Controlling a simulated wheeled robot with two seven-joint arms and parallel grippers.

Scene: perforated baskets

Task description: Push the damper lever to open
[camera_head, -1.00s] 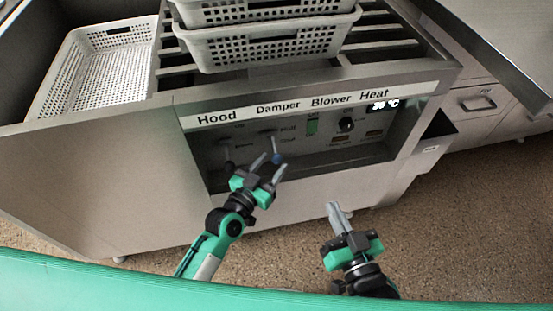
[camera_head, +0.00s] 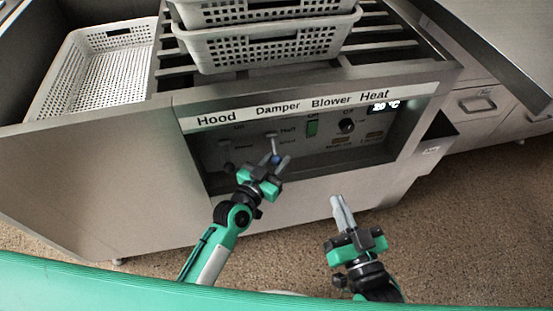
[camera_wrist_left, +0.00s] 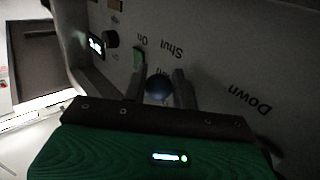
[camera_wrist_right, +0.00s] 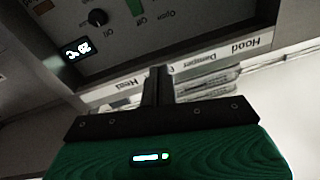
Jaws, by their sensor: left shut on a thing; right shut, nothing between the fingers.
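The damper lever is a thin metal stick (camera_head: 273,143) with a blue ball knob (camera_head: 276,159), below the Damper label on the machine's recessed panel (camera_head: 215,172). My left gripper (camera_head: 279,163) is at the lever, its fingers shut on the blue knob. In the left wrist view the knob (camera_wrist_left: 158,88) sits between the two fingertips, and they hide part of it. My right gripper (camera_head: 337,200) is shut and empty, in front of the machine and below the panel. In the right wrist view its fingers (camera_wrist_right: 158,75) are together.
On the same panel are the hood lever (camera_head: 227,168), a green blower switch (camera_head: 312,128) and a black heat knob (camera_head: 346,126). White perforated baskets (camera_head: 270,47) are stacked on the machine's top, with another basket (camera_head: 92,75) at the left. Floor is clear around my right gripper.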

